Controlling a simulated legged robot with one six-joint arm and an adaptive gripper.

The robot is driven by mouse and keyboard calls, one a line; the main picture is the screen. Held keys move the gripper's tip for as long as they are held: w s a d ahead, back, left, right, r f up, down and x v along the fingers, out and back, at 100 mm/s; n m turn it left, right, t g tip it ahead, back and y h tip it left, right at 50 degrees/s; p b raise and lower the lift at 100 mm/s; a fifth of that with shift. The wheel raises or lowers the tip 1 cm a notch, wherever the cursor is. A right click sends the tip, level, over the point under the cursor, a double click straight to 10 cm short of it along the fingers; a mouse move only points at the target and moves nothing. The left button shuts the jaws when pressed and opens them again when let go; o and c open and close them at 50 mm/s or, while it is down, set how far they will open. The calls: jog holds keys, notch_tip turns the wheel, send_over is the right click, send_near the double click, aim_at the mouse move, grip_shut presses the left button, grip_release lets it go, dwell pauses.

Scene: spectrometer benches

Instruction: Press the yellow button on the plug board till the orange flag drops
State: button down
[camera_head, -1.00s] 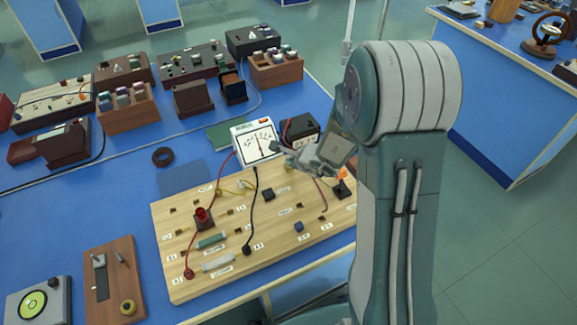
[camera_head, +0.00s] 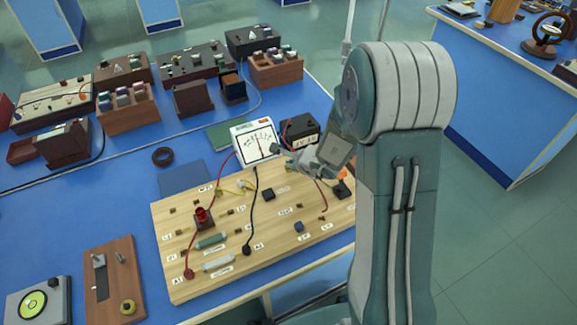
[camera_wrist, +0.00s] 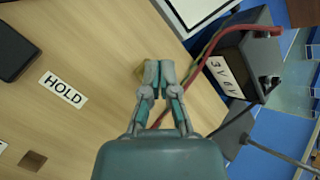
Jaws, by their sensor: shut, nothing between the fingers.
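The plug board (camera_head: 187,285) is a pale wooden panel with sockets, cables and small labels. My gripper (camera_head: 277,149) is over its far edge near the white meter, fingers shut and empty. In the wrist view, my gripper (camera_wrist: 158,68) points down at the board, fingertips together. A small yellowish patch (camera_wrist: 140,72) shows just left of the fingertips; it may be the yellow button, mostly hidden by them. I cannot tell whether the tips touch it. The orange flag (camera_head: 343,174) shows as a small orange patch at the board's right, partly hidden by my arm.
A white dial meter (camera_head: 255,142) and a black supply box (camera_head: 300,129) stand behind the board. In the wrist view a red cable (camera_wrist: 190,78) runs close to the fingers, and a HOLD label (camera_wrist: 63,88) lies left. Wooden boxes stand farther back on the blue bench (camera_head: 130,190).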

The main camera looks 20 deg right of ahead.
jog(key=shift+f, duration=0.15)
dwell(0.4)
jog(key=shift+r, duration=0.85)
jog(key=shift+r, duration=0.1)
jog(key=shift+r, duration=2.45)
